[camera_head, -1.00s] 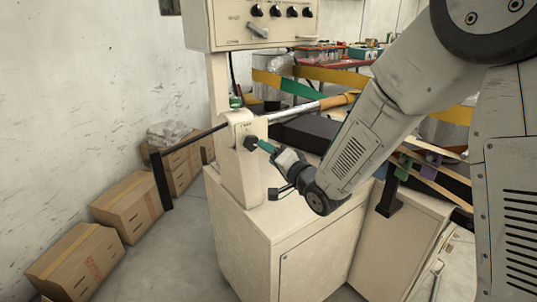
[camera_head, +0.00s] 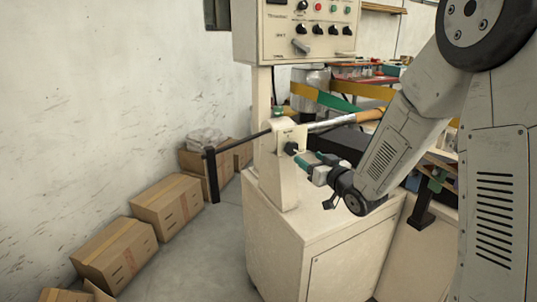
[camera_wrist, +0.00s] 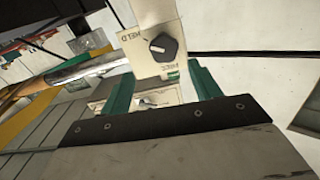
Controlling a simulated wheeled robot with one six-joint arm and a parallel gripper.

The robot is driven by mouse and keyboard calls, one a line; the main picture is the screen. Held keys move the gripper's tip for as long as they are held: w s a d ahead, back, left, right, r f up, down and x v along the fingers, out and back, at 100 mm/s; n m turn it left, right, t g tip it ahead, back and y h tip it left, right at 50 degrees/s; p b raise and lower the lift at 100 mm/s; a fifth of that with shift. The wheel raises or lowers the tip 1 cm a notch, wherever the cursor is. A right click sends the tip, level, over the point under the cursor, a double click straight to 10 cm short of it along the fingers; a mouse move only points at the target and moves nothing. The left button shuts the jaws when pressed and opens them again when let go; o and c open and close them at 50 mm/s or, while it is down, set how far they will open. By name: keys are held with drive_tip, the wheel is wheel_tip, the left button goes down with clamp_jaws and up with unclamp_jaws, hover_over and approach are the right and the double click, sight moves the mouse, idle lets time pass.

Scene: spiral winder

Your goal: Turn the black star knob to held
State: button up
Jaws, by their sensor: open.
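The black star knob (camera_head: 291,148) sits on the cream upright of the winder, at the end of the bar. In the wrist view the knob (camera_wrist: 160,46) is seen face on, on a cream plate with a "HELD" label to its left and another, partly hidden label below it. My gripper (camera_head: 309,158) has teal fingers and is just to the right of the knob in the head view. In the wrist view my open gripper (camera_wrist: 161,82) has one finger on each side below the knob, with nothing between them. Contact with the knob cannot be told.
The control box (camera_head: 306,30) with several knobs and buttons is above the upright. A black rod with a post (camera_head: 212,175) sticks out to the left. The cream cabinet (camera_head: 325,250) is below. Cardboard boxes (camera_head: 167,205) line the left wall, with bare floor between.

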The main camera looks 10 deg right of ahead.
sight(293, 149)
drive_tip(key=w+a, duration=0.1)
drive_tip(key=w, duration=0.1)
drive_tip(key=w+a+n, duration=0.1)
drive_tip(key=w, duration=0.2)
drive_tip(key=w+a+n, duration=0.1)
drive_tip(key=w, duration=0.1)
drive_tip(key=shift+w, duration=0.15)
drive_tip(key=c, duration=1)
